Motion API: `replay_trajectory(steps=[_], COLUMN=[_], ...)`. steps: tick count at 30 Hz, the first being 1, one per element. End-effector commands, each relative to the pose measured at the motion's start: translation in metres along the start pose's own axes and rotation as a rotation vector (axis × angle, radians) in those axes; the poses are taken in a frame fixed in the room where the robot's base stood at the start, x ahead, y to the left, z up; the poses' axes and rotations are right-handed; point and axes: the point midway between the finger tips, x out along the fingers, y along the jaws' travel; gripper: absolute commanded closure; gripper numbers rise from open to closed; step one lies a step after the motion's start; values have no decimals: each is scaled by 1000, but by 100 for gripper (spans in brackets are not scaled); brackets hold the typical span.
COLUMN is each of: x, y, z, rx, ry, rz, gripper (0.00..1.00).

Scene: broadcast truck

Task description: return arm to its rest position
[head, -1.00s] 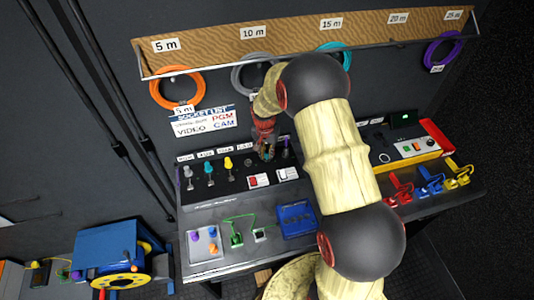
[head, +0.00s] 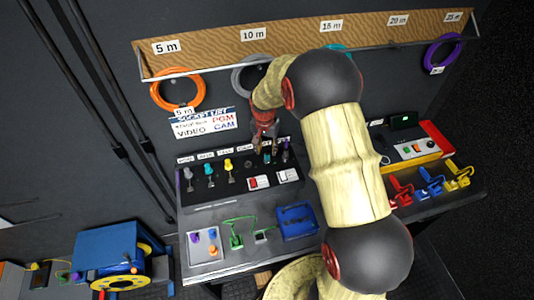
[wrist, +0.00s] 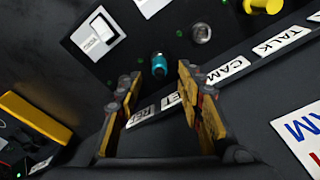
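My gripper (head: 262,142) is above the back of the socket panel (head: 213,196), below the wall rack. In the wrist view my gripper (wrist: 160,85) has its two fingers spread apart with nothing held between them. A teal plug (wrist: 158,66) stands in the panel beyond the fingertips, apart from them as far as I can see. My arm reaches across the desk, and its links hide the middle of the desk in the head view.
Coloured cable coils, such as the orange one (head: 177,90) and purple one (head: 443,52), hang on the wall under a wooden board (head: 290,40). Red, blue and yellow connectors (head: 430,182) stand at the desk's right. A blue cable reel (head: 108,258) is lower left.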

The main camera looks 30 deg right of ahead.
Motion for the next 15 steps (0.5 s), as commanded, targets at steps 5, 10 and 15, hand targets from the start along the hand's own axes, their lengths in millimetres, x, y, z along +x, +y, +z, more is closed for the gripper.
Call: replay_trajectory(steps=[5, 10, 15], x=[-37, -60, -70], y=[0, 0, 0], z=[-1, 0, 0], rx=[0, 0, 0], ry=[2, 1, -1], rz=[-1, 0, 1], gripper=[63, 63, 63])
